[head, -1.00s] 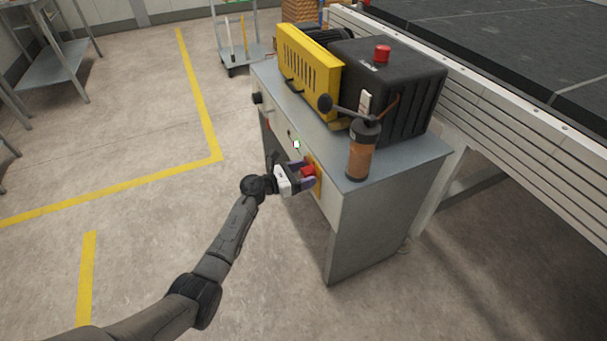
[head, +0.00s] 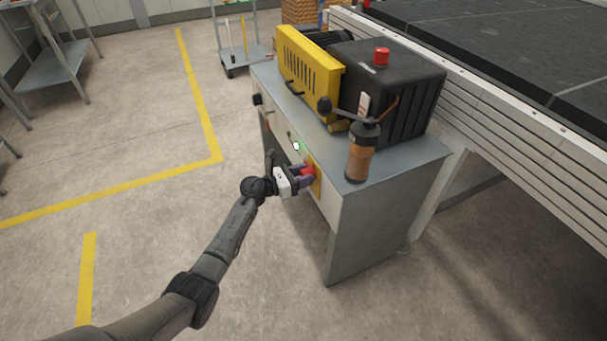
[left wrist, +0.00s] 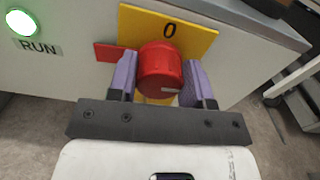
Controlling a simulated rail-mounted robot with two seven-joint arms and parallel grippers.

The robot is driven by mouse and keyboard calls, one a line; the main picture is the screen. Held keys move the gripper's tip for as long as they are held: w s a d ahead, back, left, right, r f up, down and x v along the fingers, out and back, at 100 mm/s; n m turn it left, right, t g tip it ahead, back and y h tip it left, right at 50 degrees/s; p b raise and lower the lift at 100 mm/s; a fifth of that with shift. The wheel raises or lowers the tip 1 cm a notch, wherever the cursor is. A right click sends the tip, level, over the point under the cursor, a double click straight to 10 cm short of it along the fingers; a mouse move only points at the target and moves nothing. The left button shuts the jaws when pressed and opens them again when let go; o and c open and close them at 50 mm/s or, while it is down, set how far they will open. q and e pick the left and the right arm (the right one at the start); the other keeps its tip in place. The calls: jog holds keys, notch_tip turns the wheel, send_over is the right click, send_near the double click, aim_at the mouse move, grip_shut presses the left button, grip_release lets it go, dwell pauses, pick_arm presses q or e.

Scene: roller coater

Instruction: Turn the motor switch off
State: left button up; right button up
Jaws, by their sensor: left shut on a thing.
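The motor switch is a red round knob (head: 308,173) on a yellow plate (left wrist: 205,37) on the front of the grey cabinet. In the left wrist view the knob (left wrist: 160,70) shows a white mark pointing to the right, away from the "0" printed at the plate's top. My left gripper (head: 303,174) is shut on the knob, with its purple fingers on either side; these also show in the left wrist view (left wrist: 158,80). My right gripper is not in view.
A lamp above the "RUN" label (left wrist: 38,47) glows pale with a green rim. Open floor (head: 140,250) lies to the left.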

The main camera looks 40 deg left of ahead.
pick_arm(q)
jog(key=n+p, duration=0.1)
jog(key=n, duration=0.2)
jog(key=shift+a+r+p, duration=0.1)
jog(key=shift+r+p, duration=0.05)
jog(key=shift+p, duration=0.2)
jog(key=n+p, duration=0.2)
jog(key=n, duration=0.4)
jog(key=shift+w, duration=0.1)
jog(key=n+p, duration=0.2)
jog(key=n, duration=0.2)
jog(key=shift+a+f, duration=0.1)
jog(key=shift+f, duration=0.1)
jog(key=shift+f+n+p, duration=0.1)
jog(key=shift+n+p, duration=0.4)
jog(key=shift+n, duration=1.4)
jog(key=o, duration=0.9)
